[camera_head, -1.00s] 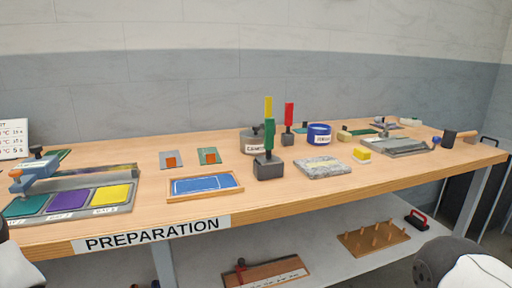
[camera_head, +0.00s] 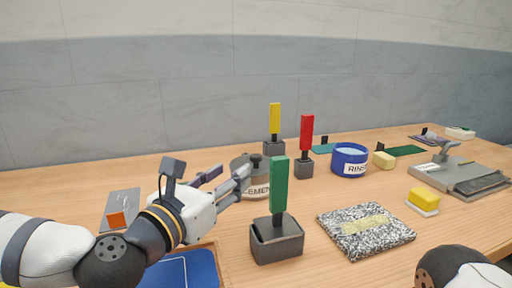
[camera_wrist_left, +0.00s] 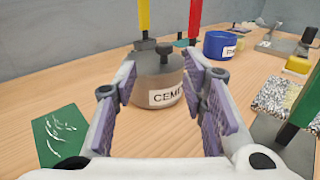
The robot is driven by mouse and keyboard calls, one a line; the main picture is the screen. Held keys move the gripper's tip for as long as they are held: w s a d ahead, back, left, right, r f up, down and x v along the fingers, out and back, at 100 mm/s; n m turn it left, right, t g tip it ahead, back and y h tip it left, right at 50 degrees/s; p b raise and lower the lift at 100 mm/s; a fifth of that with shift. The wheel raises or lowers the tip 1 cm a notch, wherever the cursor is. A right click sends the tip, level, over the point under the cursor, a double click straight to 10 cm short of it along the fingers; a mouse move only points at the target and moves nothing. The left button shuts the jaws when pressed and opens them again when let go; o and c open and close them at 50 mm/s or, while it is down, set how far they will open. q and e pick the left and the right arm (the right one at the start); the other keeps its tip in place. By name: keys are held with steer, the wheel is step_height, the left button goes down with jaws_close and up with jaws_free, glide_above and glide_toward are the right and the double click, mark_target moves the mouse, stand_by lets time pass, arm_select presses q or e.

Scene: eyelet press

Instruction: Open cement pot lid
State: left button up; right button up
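The cement pot (camera_head: 238,192) is a grey round pot with a white label, standing on the bench behind the green-handled tool. Its grey lid (camera_wrist_left: 157,64) is on, with a dark knob (camera_wrist_left: 164,49) on top; the knob also shows in the head view (camera_head: 256,160). My left gripper (camera_wrist_left: 160,66) is open and empty. Its two fingers with purple pads point at the pot, which shows between them in the wrist view. The fingers look just short of the pot and cover part of it in the head view. My right gripper is out of view.
The green-handled tool (camera_head: 279,185) stands in a dark block (camera_head: 277,240) close in front of the pot. Yellow (camera_head: 275,118) and red (camera_head: 306,135) handled tools stand behind it. A blue rinse pot (camera_head: 349,160) and a speckled slab (camera_head: 365,232) are to the right.

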mark_target(253, 157)
arm_select(q)
steer(key=x, duration=1)
steer(key=shift+w+d, duration=0.1)
steer(key=shift+d, duration=0.25)
jaws_close()
